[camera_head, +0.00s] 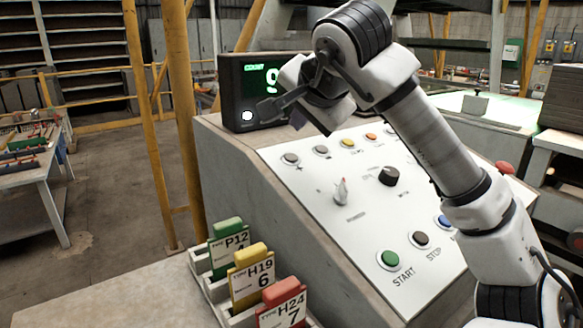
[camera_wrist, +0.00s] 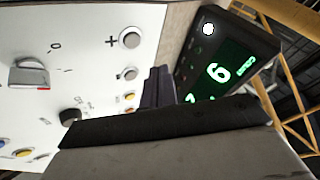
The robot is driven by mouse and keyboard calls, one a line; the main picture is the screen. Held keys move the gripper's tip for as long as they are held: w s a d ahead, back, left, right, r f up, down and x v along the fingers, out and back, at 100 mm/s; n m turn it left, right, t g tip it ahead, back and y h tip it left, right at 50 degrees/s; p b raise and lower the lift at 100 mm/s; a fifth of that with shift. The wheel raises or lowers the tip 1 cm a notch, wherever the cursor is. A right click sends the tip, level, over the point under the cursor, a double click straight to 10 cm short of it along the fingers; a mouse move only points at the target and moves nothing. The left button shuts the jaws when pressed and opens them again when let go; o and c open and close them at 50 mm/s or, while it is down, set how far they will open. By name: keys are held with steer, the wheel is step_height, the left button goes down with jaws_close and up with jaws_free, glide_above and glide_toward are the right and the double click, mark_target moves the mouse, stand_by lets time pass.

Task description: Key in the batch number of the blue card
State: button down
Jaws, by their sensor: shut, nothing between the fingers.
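My gripper (camera_head: 268,109) is shut and empty, held above the upper left of the sloped control panel (camera_head: 340,250), in front of the display. In the wrist view its dark fingers (camera_wrist: 158,86) show between the panel and the display. The black display box (camera_head: 236,95) is labelled COUNT and reads a green 9, partly behind my arm; the wrist view shows the display (camera_wrist: 218,70) turned over. Cards stand in a rack: green P12 (camera_head: 229,245), its number partly hidden, yellow H19 with 6 (camera_head: 252,280), and red H24 with 7 (camera_head: 284,307). No blue card shows.
The panel has grey buttons (camera_head: 290,159), one marked plus in the wrist view (camera_wrist: 130,38), a yellow button (camera_head: 347,143), an orange button (camera_head: 371,137), a selector (camera_head: 341,190), a black knob (camera_head: 389,176) and a green START button (camera_head: 389,259). My arm crosses the right side.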

mark_target(294, 166)
steer(key=shift+w+a+f+b, duration=0.15)
steer(key=shift+f+b, duration=0.15)
steer(key=shift+f, duration=0.35)
steer(key=shift+w+a+f+b, duration=0.15)
steer(key=shift+f+b, duration=0.2)
steer(key=shift+f, duration=0.3)
steer(key=shift+w+a+f+b, duration=0.15)
steer(key=shift+f+b, duration=0.15)
steer(key=shift+f, duration=0.35)
steer(key=shift+d+f, duration=0.1)
stand_by(0.4)
steer(key=shift+w+f, duration=0.1)
steer(key=shift+f, duration=0.2)
steer(key=shift+f+b, duration=0.35)
steer(key=shift+b, duration=0.15)
stand_by(0.4)
steer(key=shift+r, duration=0.1)
steer(key=shift+r+p, duration=0.6)
steer(key=shift+r, duration=0.05)
steer(key=shift+r, duration=0.1)
steer(key=r+p, duration=0.1)
steer(key=s+r+p, duration=0.1)
steer(key=r, duration=0.1)
steer(key=r+p, duration=0.1)
steer(key=shift+s+d+r, duration=0.15)
steer(key=shift+d+r, duration=0.15)
steer(key=shift+d, duration=0.1)
